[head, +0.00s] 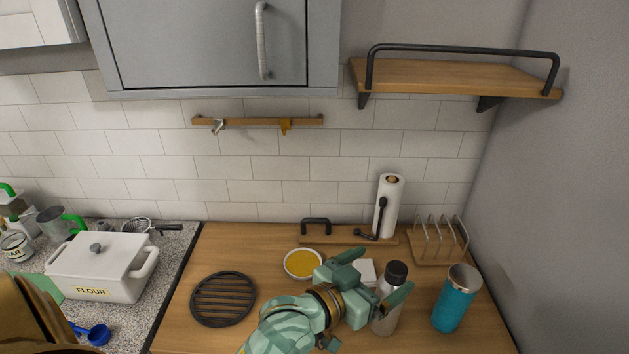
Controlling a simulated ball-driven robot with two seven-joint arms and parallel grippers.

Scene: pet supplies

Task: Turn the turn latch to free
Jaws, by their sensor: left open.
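A black lever-like piece (365,235) sits at the back of the counter, beside the paper towel roll (389,205). It may be the turn latch, but it is small and I cannot tell for sure or read its setting. A black bar handle (316,222) stands to its left on a low wooden strip. My left gripper (374,277) is open, in front of and below these pieces in the picture, its two green fingers spread apart. It appears apart from the black lever. My right gripper is not in view.
A steel bottle (386,313) is close by the left gripper's right finger, with a small white block (365,271) behind the gripper. A teal tumbler (455,298), wooden rack (437,250), yellow-filled bowl (303,264) and black trivet (223,299) surround it. A wooden shelf (455,77) hangs above.

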